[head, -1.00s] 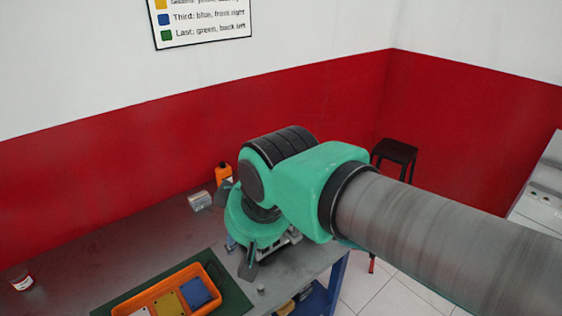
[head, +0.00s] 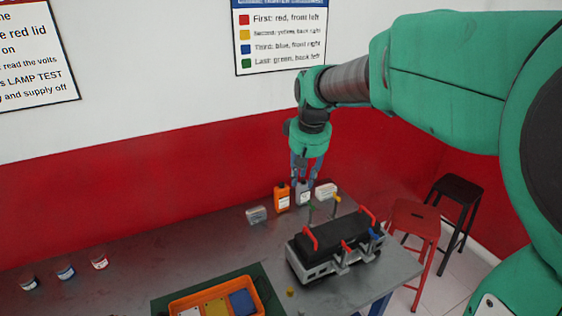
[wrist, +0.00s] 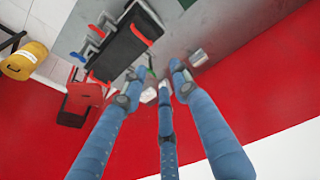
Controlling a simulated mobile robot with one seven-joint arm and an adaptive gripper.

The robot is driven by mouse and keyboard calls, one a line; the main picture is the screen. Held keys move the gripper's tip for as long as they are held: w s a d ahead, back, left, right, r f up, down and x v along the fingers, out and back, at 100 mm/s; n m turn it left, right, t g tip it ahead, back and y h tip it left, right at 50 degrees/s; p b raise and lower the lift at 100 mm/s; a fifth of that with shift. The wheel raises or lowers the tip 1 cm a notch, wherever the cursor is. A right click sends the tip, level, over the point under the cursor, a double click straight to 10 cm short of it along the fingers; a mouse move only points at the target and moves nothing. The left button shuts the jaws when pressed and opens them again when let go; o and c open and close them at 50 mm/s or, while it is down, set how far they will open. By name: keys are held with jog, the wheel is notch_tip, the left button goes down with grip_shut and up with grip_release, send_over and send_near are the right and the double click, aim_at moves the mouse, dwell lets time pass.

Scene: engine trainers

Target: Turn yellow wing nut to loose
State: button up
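The engine trainer (head: 338,246), a grey base with a dark block on top, stands at the table's right end. Its yellow wing nut (head: 336,199) sits on a post at the back right. A green one (head: 311,208) stands back left and a blue one (head: 376,234) front right. My gripper (head: 303,183) hangs fingers-down above and behind the trainer, apart from the wing nuts. In the wrist view its fingers (wrist: 157,76) are spread and empty. The trainer (wrist: 125,45) shows left of them; the yellow wing nut is not clear there.
An orange tray (head: 180,305) lies in front left. Stools (head: 413,235) stand off the table's right.

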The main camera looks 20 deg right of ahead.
jog(key=w+d+f+g+p, duration=0.1)
jog(key=w+d+f+p, duration=0.15)
jog(key=w+d, duration=0.35)
jog(key=w+d+f+g+p, duration=0.1)
jog(key=w+d+p, duration=0.2)
jog(key=w+d, duration=0.35)
jog(key=p, duration=0.5)
send_over(337, 198)
notch_tip(337, 198, down, 9)
jog(key=shift+w+d+g+y, duration=0.3)
jog(key=shift+d+g+y, duration=0.05)
jog(key=shift+g+y, duration=0.05)
notch_tip(337, 198, down, 14)
jog(key=shift+r, duration=0.15)
grip_shut()
